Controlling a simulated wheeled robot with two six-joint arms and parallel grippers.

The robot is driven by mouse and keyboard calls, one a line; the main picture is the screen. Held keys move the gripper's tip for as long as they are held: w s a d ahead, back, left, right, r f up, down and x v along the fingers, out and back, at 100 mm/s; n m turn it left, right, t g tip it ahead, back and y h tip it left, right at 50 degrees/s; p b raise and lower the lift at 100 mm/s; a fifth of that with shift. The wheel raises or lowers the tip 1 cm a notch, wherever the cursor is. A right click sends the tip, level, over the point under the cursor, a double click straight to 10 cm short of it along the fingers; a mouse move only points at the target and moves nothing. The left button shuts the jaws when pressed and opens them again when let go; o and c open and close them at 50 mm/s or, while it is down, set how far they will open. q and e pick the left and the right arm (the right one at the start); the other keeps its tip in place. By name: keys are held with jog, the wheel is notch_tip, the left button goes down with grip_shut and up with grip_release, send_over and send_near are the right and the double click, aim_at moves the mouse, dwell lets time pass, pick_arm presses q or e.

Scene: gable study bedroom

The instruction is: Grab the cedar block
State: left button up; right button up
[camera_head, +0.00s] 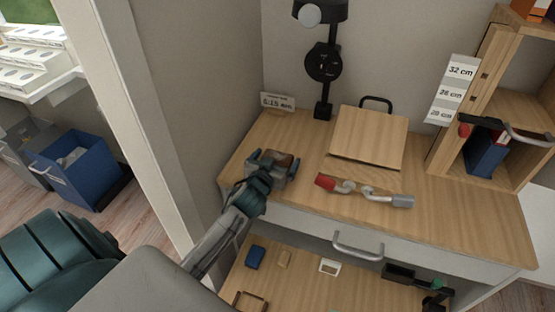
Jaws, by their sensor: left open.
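A small reddish-brown block (283,160), which looks like the cedar block, sits on the left part of the wooden desktop (310,145). My left gripper (273,162) comes in from the lower left and is open. Its two fingers stand to the left and right of the block, and its grey body hides the near part of it. I cannot tell whether the fingers touch the block. My right gripper is not seen.
A hinged wooden board (370,137) stands right of the gripper, with a red-tipped metal tool (365,190) in front. A black lamp stand (323,75) rises behind. A shelf unit (500,110) bounds the right.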

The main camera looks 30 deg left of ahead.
pick_arm(q)
jog(key=c, duration=1)
jog(key=shift+o, duration=0.2)
